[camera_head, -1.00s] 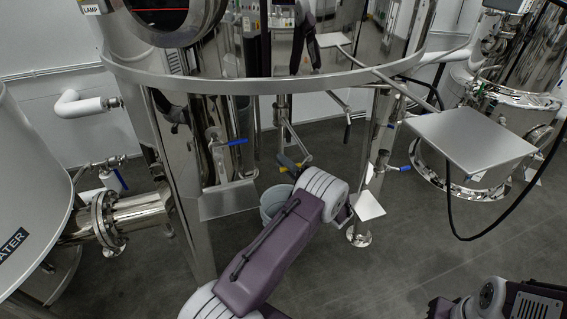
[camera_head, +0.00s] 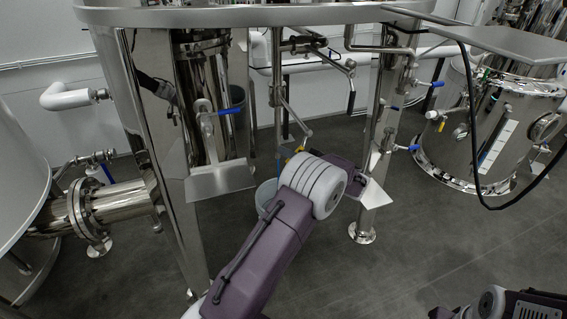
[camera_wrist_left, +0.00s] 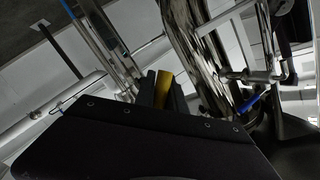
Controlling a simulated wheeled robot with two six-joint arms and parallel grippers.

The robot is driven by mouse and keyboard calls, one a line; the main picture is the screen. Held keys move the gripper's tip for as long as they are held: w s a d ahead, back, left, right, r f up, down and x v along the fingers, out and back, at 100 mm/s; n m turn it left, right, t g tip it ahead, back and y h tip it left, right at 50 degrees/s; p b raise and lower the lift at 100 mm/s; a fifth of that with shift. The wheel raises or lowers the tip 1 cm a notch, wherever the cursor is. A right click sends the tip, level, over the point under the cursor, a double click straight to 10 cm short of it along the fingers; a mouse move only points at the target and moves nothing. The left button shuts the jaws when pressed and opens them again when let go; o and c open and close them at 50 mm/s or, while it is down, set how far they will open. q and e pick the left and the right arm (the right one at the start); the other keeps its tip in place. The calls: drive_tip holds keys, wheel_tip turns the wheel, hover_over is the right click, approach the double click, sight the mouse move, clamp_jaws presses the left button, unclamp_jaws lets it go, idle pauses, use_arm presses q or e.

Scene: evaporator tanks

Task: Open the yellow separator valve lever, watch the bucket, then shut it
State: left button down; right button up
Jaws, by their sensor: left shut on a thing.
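My left gripper (camera_wrist_left: 162,86) is shut on the yellow valve lever (camera_wrist_left: 163,92), which shows between its two dark fingers in the left wrist view. In the head view, my purple left arm and its white wrist joint hide most of this gripper and the valve under the tank. The bucket (camera_head: 264,192) is pale grey-blue and stands on the floor below the valve, partly behind my arm. Its inside cannot be made out, and no flow of liquid is visible. Part of my right arm shows at the lower right, without a clear view of its gripper.
The steel tank rim (camera_head: 250,15) hangs above, on legs such as the left one (camera_head: 150,150). Blue-handled valves (camera_head: 222,111) sit on both sides. A flanged pipe (camera_head: 125,205) lies at left and a black cable (camera_head: 472,150) hangs at right. The front floor is clear.

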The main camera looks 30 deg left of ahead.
use_arm(q)
drive_tip(key=w+d+f+n+t+h+b, duration=0.2)
drive_tip(key=w+d+f+n+h+b, duration=0.1)
drive_tip(key=b, duration=1.2)
drive_tip(key=shift+w+d+n+h+b, duration=0.5)
drive_tip(key=shift+w+n, duration=0.45)
drive_tip(key=shift+n, duration=0.75)
drive_tip(key=shift+d, duration=0.1)
drive_tip(key=c, duration=1.4)
unclamp_jaws()
drive_tip(key=p+v, duration=0.2)
drive_tip(key=v, duration=0.7)
drive_tip(key=shift+p, duration=0.35)
